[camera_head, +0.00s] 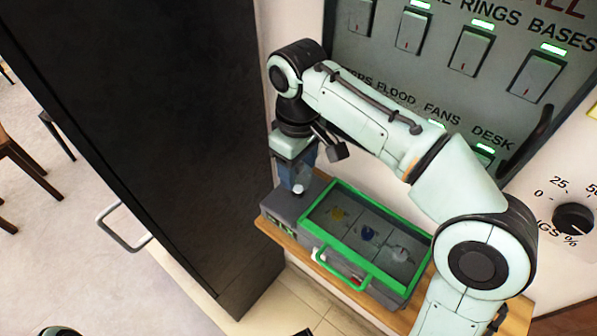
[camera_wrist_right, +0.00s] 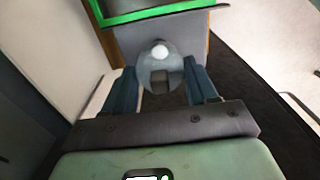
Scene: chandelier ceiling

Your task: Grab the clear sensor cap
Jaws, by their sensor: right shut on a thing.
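My right gripper (camera_head: 297,180) points down over the grey left end of the green-framed case (camera_head: 319,212). In the right wrist view its two dark blue fingers (camera_wrist_right: 162,88) are shut on the clear sensor cap (camera_wrist_right: 171,62), a see-through round piece with a white knob. In the head view only the cap's white knob (camera_head: 298,190) shows clearly, at the fingertips. My left gripper is not in view.
The case stands on a wooden ledge (camera_head: 283,236). A dark door (camera_head: 150,110) is close on the left; a switch panel (camera_head: 385,60) is behind.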

